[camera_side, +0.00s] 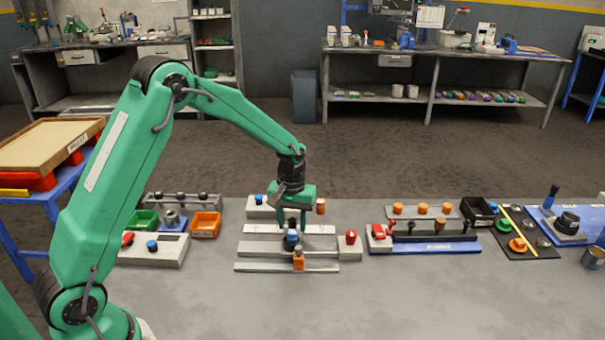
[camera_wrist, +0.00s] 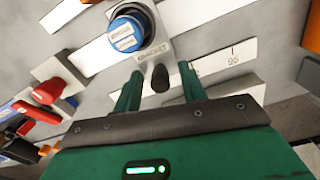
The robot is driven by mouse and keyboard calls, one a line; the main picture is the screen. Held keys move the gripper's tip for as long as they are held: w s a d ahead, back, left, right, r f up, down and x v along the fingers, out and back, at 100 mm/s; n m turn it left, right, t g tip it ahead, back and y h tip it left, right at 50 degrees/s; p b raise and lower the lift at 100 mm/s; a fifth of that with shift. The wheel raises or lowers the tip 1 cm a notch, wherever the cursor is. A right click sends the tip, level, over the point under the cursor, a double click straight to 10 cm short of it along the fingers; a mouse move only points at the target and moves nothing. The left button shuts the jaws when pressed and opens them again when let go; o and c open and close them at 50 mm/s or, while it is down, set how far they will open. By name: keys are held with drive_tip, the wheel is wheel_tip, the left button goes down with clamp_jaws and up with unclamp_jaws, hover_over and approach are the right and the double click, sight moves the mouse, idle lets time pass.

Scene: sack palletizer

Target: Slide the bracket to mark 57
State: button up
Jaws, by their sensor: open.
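My gripper (camera_side: 291,222) points down over the rail assembly in the middle of the bench. Its two green fingers (camera_wrist: 160,85) are apart in the wrist view. A small black knob (camera_wrist: 160,79) shows between them, and I cannot tell whether they touch it. The knob stands on a pale carriage (camera_wrist: 154,55), which seems to be the bracket and also bears a blue round cap (camera_wrist: 127,32) with labels. In the side view the blue cap (camera_side: 291,239) is partly hidden under my gripper. A white scale strip (camera_wrist: 228,56) beside it bears a mark and digits, hard to read.
A block with a red knob (camera_side: 350,237) stands at the right end of the rails. An orange piece (camera_side: 298,259) sits on the front rail (camera_side: 255,267). A blue-based fixture (camera_side: 440,247) lies further right. The front of the bench is clear.

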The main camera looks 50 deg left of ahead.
clamp_jaws()
drive_tip(key=shift+w+d, duration=0.65)
drive_tip(key=shift+d, duration=0.05)
unclamp_jaws()
drive_tip(key=shift+r, duration=0.1)
wheel_tip(320, 180, up, 8)
idle(0.5)
